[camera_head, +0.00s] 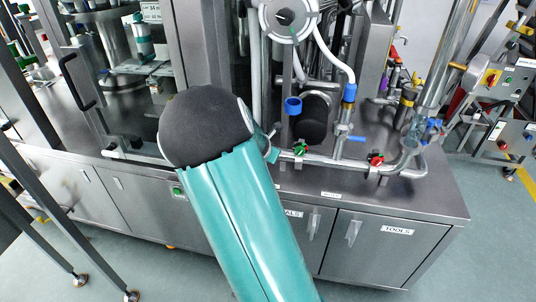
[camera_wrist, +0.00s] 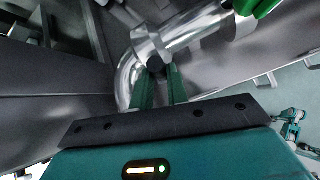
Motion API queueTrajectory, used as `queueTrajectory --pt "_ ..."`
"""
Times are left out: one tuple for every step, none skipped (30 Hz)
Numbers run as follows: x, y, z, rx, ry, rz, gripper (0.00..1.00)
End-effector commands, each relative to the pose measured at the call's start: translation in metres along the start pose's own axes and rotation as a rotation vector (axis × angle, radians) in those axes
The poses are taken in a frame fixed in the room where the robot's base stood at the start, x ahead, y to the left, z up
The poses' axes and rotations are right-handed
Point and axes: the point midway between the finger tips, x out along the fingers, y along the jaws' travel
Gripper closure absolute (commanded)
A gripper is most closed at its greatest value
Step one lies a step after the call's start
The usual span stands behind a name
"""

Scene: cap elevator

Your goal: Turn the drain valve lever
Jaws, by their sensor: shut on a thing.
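My gripper (camera_wrist: 160,72) is at the bent end of a shiny metal pipe (camera_wrist: 178,33) in the wrist view. Its two green fingers are close together around a small dark piece (camera_wrist: 155,63) at the pipe, which looks like the drain valve lever; most of it is hidden. In the head view my arm covers most of the gripper, and only a teal part of it (camera_head: 272,154) shows beside the left end of the low pipe (camera_head: 335,162).
A green valve handle (camera_head: 300,148), a red one (camera_head: 375,159) and a blue lever (camera_head: 356,139) sit along the pipework to the right. The steel cabinet (camera_head: 345,265) stands below. A glass-doored machine with a black handle (camera_head: 76,80) is at left.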

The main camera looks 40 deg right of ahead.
Motion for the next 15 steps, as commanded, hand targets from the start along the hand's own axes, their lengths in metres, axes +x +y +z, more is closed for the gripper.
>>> queueTrajectory --pt "0.0 0.004 -0.001 -0.022 -0.008 -0.017 1.0" --pt "0.0 0.005 -0.001 -0.034 -0.011 -0.028 1.0" --pt "-0.001 0.006 -0.001 -0.05 -0.016 -0.045 1.0" --pt "-0.001 0.007 -0.001 -0.061 -0.019 -0.056 1.0" --pt "-0.001 0.008 -0.002 -0.072 -0.022 -0.067 1.0" --pt "-0.001 0.009 -0.002 -0.086 -0.026 -0.081 1.0" --pt "-0.001 0.01 -0.002 -0.095 -0.029 -0.093 1.0" --pt "-0.001 0.011 -0.003 -0.105 -0.032 -0.102 1.0" --pt "-0.001 0.013 -0.003 -0.117 -0.036 -0.114 1.0" --pt "-0.001 0.013 -0.003 -0.125 -0.038 -0.124 1.0" --pt "-0.001 0.013 -0.003 -0.132 -0.04 -0.131 1.0" --pt "0.0 0.014 -0.004 -0.142 -0.042 -0.141 1.0" --pt "0.0 0.014 -0.004 -0.148 -0.044 -0.148 1.0" --pt "0.0 0.015 -0.004 -0.154 -0.046 -0.152 1.0" --pt "0.0 0.016 -0.004 -0.159 -0.047 -0.157 1.0"
